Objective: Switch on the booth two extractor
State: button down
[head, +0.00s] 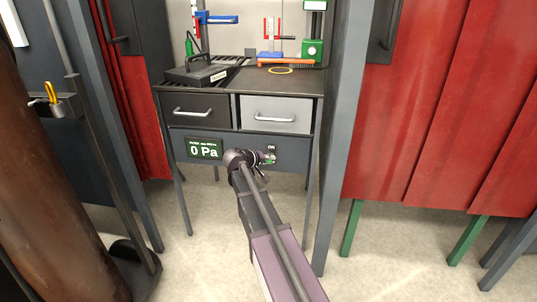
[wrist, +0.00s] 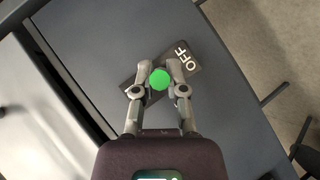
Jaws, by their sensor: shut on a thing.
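The extractor panel (head: 300,150) is the grey front below the drawers of the bench in the middle booth. Its dark display (head: 204,149) reads 0 Pa. A round green knob (wrist: 160,79) sits on a dark plate (wrist: 196,72) marked OFF at one end in the wrist view; the other end is partly hidden by my fingers. In the head view a small ON label (head: 271,147) shows just above my fingertips. My gripper (head: 266,160) reaches the panel right of the display. In the wrist view its two fingers are shut on the knob, one on each side.
A grey drawer (head: 277,114) and a dark drawer (head: 196,110) with bar handles are above the panel. Stands and a black device (head: 205,72) are on the bench top. Red curtains (head: 440,110) and grey posts flank the booth. Pale floor is open below.

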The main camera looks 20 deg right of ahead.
jog(key=p, duration=0.1)
jog(key=r+g+y+p, duration=0.1)
jog(key=p, duration=0.1)
jog(key=shift+w+d+r+n+y, duration=0.15)
jog(key=shift+w+n+y, duration=0.15)
jog(key=shift+n, duration=0.1)
jog(key=shift+g+y+p, duration=0.3)
jog(key=shift+g+p, duration=0.25)
jog(key=shift+g, duration=0.05)
jog(key=c, duration=0.7)
grip_release()
jog(key=shift+s, duration=0.2)
